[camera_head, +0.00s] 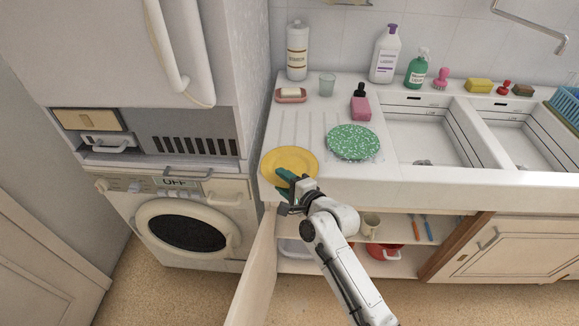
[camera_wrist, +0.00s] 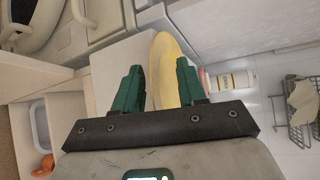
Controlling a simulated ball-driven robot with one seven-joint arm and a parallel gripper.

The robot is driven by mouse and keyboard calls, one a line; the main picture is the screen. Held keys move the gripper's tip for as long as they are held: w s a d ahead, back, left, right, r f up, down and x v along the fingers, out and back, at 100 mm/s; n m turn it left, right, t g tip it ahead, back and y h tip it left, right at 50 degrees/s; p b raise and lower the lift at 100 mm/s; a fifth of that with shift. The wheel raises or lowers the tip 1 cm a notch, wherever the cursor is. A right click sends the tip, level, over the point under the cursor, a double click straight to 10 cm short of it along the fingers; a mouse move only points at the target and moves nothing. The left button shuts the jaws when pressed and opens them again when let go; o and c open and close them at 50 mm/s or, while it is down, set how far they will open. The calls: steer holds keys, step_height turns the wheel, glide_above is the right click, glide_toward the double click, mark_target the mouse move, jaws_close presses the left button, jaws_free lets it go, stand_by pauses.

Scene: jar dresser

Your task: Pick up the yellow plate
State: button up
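The yellow plate (camera_head: 289,159) lies at the front left corner of the white counter. My gripper (camera_head: 284,177) is at the plate's front edge and hides a small part of it. In the wrist view my gripper (camera_wrist: 157,68) has its two green fingers spread apart. The yellow plate (camera_wrist: 166,85) shows in the gap between them, closer to the right finger. I cannot tell whether a finger touches it.
A green speckled plate (camera_head: 353,142) lies to the right, before the sink (camera_head: 425,135). A soap dish (camera_head: 291,99), a glass (camera_head: 327,84) and bottles stand behind. An open cabinet door (camera_head: 257,268) is below the counter, beside the washing machine (camera_head: 190,222).

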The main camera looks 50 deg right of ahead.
jaws_close()
steer(key=shift+s+f, duration=0.1)
steer(key=shift+f, duration=0.05)
stand_by(0.4)
